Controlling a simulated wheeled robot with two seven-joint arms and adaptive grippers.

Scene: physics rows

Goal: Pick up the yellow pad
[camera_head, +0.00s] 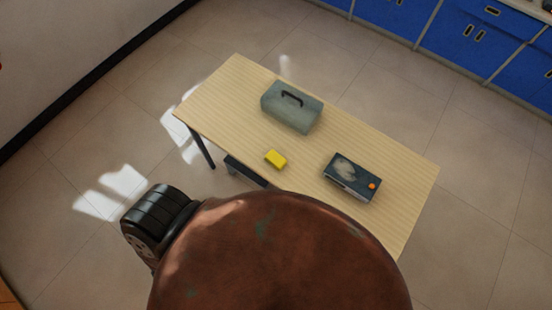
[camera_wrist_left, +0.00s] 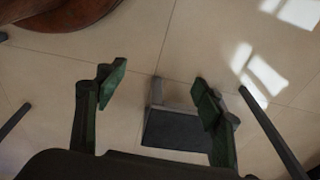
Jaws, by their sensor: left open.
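The yellow pad (camera_head: 276,158) is a small bright block lying on the light wooden table (camera_head: 235,88), near its front edge in the head view. My left gripper (camera_wrist_left: 158,95) shows in the left wrist view with its two green-padded fingers spread wide. Nothing is between the fingers; they are above the floor and a dark low panel. The pad is not visible in the wrist view. Neither gripper shows in the head view, so I cannot tell how far the left one is from the pad.
A grey-green toolbox (camera_head: 291,107) with a dark handle stands behind the pad. A dark box (camera_head: 352,176) with an orange knob is to its right. Blue cabinets (camera_head: 468,42) line the back right. The tabletop left of the pad is clear.

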